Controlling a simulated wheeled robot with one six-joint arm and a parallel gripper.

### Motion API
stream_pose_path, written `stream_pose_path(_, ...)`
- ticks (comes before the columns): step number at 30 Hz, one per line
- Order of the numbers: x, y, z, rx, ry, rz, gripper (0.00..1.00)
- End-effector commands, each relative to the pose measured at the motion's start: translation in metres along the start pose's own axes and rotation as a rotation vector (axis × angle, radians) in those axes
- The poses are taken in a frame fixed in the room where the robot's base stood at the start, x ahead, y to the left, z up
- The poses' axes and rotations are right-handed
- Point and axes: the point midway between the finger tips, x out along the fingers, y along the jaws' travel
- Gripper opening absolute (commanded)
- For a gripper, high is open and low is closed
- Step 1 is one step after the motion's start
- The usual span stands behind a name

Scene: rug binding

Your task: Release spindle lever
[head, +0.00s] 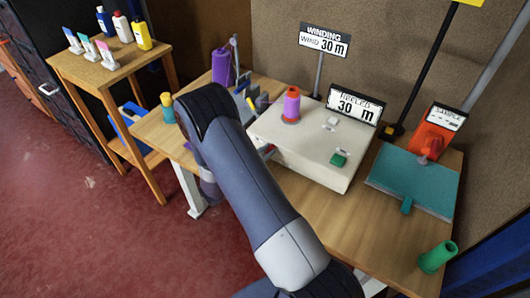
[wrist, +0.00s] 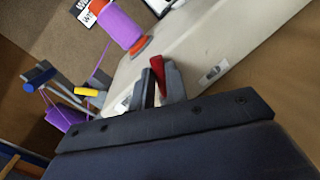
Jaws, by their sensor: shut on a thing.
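The winding machine (head: 285,148) is a pale box on the table, and its side shows in the wrist view (wrist: 200,38). A red spindle lever (wrist: 157,68) sticks out near the machine's side in the wrist view. My gripper (wrist: 160,82) is shut on this lever, with one dark finger on each side of it. On top of the machine stands the spindle with a purple spool (head: 291,108) on a red cone; it also shows in the wrist view (wrist: 121,24).
A "REELED 30 m" display (head: 355,105) and a "WINDING WIND 30 m" sign (head: 324,40) stand behind. A green button (head: 339,159) is on the machine. A teal board (head: 415,184), red sample device (head: 432,139) and green tube (head: 438,257) are to the right.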

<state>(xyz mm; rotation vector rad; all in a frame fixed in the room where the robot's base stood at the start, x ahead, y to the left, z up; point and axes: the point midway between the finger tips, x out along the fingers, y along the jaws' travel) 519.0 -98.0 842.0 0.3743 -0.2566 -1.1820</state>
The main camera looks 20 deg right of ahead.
Motion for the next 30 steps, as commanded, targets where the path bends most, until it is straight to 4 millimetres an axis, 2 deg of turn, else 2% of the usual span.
stream_pose_path(15,-0.002,0.010,-0.004,-0.262,-0.053,0.023,0.00)
stream_pose_path(25,-0.003,0.011,-0.003,-0.273,-0.054,0.025,0.00)
stream_pose_path(26,-0.003,0.011,-0.003,-0.273,-0.054,0.025,0.17)
stream_pose_path(30,-0.003,0.011,-0.003,-0.272,-0.054,0.025,0.28)
